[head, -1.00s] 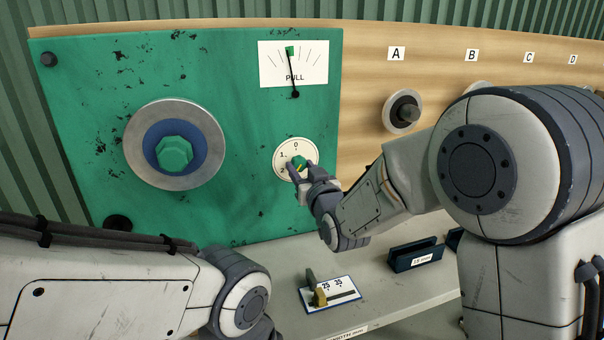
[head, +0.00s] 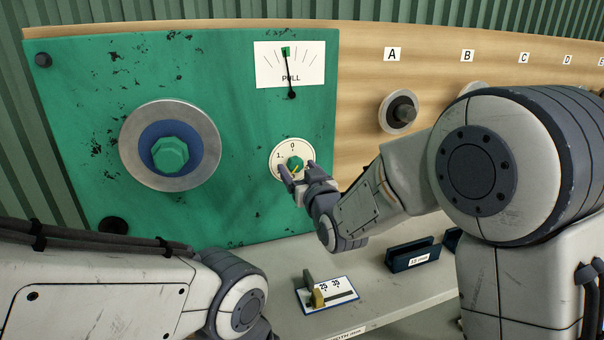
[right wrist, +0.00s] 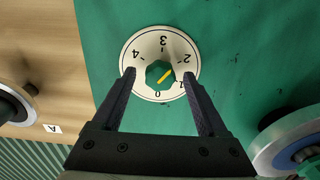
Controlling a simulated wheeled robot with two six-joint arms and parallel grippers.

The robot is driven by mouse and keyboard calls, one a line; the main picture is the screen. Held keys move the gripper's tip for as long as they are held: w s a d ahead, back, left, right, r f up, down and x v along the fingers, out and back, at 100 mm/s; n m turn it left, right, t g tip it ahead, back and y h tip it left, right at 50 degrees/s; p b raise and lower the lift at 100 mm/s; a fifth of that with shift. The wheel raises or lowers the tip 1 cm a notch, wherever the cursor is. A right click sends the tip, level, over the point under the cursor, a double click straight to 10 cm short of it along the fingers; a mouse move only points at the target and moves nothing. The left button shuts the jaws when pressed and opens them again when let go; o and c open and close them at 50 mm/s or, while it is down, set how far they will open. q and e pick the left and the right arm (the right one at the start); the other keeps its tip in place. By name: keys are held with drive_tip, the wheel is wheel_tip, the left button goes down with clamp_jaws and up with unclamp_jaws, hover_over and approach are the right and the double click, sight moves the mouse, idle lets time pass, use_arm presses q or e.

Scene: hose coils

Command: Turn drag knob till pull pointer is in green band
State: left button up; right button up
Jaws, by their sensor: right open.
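The drag knob (head: 295,163) is a small green knob with a yellow line, on a white round dial (head: 277,152) numbered from 0. In the right wrist view the knob (right wrist: 154,72) shows its yellow line between 1 and 2, nearer 2. My right gripper (head: 296,167) is open, its fingers on either side of the knob with gaps; the wrist view shows these fingers (right wrist: 160,75) too. The PULL gauge (head: 308,68) is above the dial. Its black pointer (head: 289,75) stands nearly upright, its tip at the green band (head: 286,50). My left gripper is out of view.
A large green hex hub on a blue and silver disc (head: 205,165) stands out left of the dial. A dark peg (head: 404,111) under label A is to the right. A slider scale (head: 335,292) and dark holder (head: 413,257) sit on the grey shelf (head: 290,258) below.

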drive_tip(key=b+v, duration=0.1)
drive_tip(key=v, duration=0.9)
drive_tip(key=shift+s, duration=0.2)
